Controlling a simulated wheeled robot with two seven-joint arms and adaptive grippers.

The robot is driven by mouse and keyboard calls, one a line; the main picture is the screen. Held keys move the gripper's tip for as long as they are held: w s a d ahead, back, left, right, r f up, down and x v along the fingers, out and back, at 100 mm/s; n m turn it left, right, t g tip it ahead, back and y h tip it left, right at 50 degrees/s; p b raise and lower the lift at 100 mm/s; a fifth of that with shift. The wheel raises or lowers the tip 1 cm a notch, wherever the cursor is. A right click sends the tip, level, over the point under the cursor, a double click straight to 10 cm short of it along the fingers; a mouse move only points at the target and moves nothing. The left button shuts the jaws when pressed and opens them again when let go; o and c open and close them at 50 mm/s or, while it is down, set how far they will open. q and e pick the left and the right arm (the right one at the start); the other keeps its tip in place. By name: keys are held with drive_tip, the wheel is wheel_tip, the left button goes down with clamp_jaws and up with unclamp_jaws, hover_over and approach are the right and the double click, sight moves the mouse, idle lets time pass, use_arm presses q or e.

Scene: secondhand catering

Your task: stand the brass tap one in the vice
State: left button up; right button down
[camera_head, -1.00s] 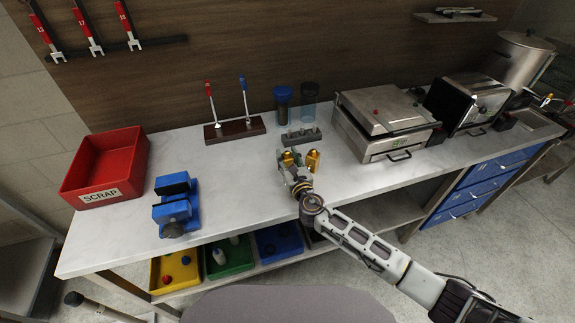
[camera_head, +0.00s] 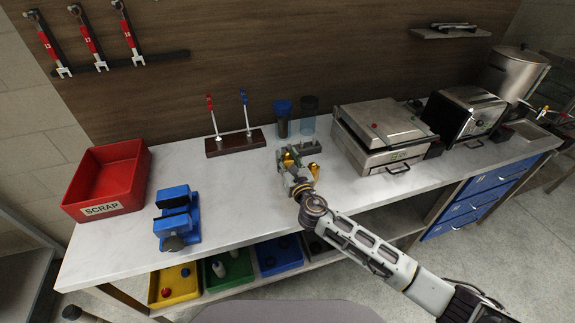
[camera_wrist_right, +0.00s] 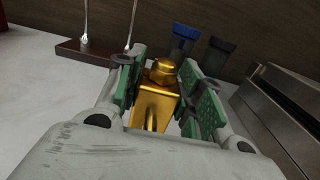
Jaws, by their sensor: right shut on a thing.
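My right gripper (camera_head: 289,162) is shut on a gold brass tap (camera_head: 289,155), over the middle of the bench. In the right wrist view the tap (camera_wrist_right: 153,106) sits between the green-padded fingers (camera_wrist_right: 160,84), with a faceted, nut-like top and a blocky body. The fingers hide part of it, and I cannot tell whether its foot touches the bench. Another gold patch (camera_head: 314,170) shows just right of the gripper, partly hidden. The blue vice (camera_head: 178,222) stands at the left of the bench, its dark-lined jaws apart and empty. My left gripper is not in view.
A rack (camera_head: 235,144) with red- and blue-topped rods, dark cups (camera_head: 283,120) and a metal press (camera_head: 385,130) stand along the back. The bench (camera_head: 235,200) between vice and gripper is clear.

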sight(287, 154)
drive_tip(key=shift+r, duration=2.3)
drive_tip(key=shift+a, duration=0.1)
